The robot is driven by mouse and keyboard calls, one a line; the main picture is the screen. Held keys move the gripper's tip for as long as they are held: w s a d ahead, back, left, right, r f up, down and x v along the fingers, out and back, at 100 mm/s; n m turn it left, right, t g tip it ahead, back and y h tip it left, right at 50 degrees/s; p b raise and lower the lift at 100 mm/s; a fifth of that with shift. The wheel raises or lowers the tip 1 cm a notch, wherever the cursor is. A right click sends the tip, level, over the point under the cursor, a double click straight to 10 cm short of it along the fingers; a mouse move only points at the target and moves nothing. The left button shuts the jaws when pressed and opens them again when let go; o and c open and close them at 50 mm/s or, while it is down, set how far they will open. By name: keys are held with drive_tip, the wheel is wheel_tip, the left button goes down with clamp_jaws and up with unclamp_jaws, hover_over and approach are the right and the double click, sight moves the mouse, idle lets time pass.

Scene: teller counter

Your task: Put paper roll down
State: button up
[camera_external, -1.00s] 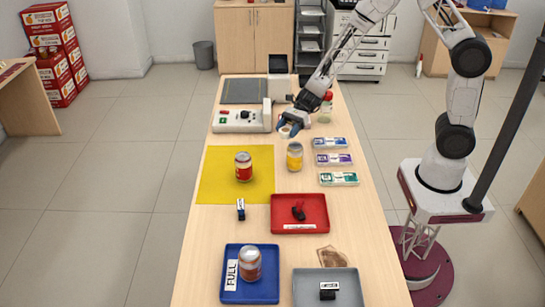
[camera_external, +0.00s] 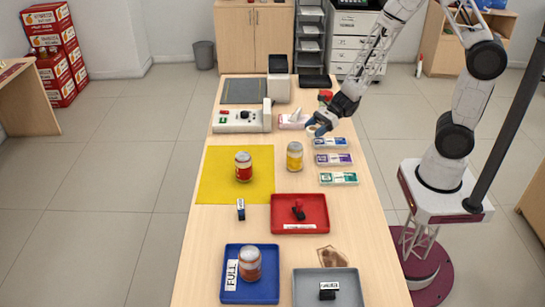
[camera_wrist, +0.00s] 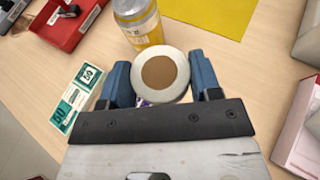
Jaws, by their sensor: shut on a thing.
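The paper roll (camera_wrist: 160,73) is a white ring with a brown core. In the wrist view it sits between the blue fingers of my gripper (camera_wrist: 160,70), which is shut on it. In the external view my gripper (camera_external: 313,130) holds the paper roll (camera_external: 310,133) over the right side of the counter, just left of the top banknote bundle (camera_external: 330,143). I cannot tell whether the roll touches the counter.
A yellow jar (camera_external: 294,157) stands close in front of the roll. Beyond are the yellow mat (camera_external: 217,188) with a red jar, and a red tray (camera_external: 285,226). A pink-and-white object (camera_external: 292,121) and a card machine (camera_external: 240,120) lie behind.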

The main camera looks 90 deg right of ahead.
drive_tip(key=shift+f, duration=2.35)
drive_tip(key=shift+w, duration=0.1)
hover_over(275, 149)
drive_tip(key=shift+a+f, duration=0.2)
drive_tip(key=shift+f, duration=0.55)
drive_tip(key=shift+f, duration=1.75)
drive_tip(key=shift+f, duration=0.1)
drive_tip(key=o, duration=0.9)
